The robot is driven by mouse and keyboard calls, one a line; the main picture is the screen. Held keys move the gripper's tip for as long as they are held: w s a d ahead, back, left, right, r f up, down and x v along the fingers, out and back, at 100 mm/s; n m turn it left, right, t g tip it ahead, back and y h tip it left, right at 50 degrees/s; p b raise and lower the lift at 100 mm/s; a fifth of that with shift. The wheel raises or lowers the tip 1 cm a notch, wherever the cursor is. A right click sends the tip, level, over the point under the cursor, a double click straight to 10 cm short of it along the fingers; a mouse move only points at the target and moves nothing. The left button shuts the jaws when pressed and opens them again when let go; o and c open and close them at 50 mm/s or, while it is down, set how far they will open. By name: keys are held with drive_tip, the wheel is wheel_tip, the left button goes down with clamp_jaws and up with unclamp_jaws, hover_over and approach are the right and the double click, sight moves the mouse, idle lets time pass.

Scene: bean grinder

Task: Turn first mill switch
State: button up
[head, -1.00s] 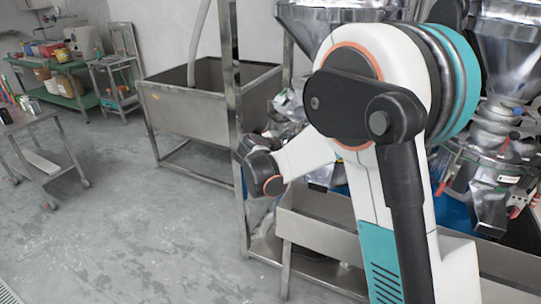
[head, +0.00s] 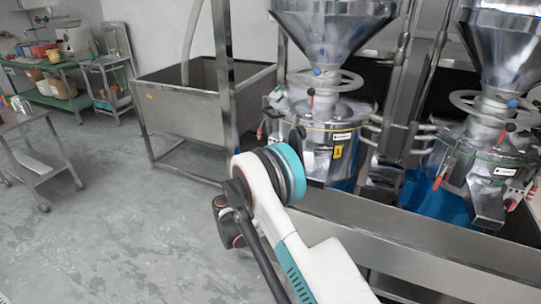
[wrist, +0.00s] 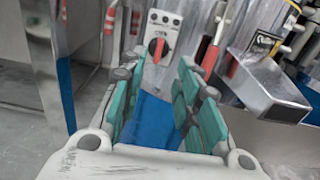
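In the wrist view, a pale switch box (wrist: 163,32) with a red rotary knob (wrist: 156,48) is ahead, just beyond the fingertips and roughly centred between them. My gripper (wrist: 157,75) has teal padded fingers spread apart, with nothing held between them. The knob looks apart from both fingers. In the head view, a steel mill (head: 325,125) with a funnel hopper stands at centre and a similar second mill (head: 495,150) at right. I cannot make out the switch box or the gripper fingers in the head view; my arm covers part of that area.
A steel trough (head: 420,240) runs in front of the mills. A red-handled lever (wrist: 211,57) and a metal spout (wrist: 265,85) lie right of the fingers. A steel sink (head: 185,110) stands left.

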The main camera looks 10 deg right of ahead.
drive_tip(key=b+x, duration=0.3)
drive_tip(key=x, duration=0.9)
drive_tip(key=shift+w+d, duration=0.15)
clamp_jaws()
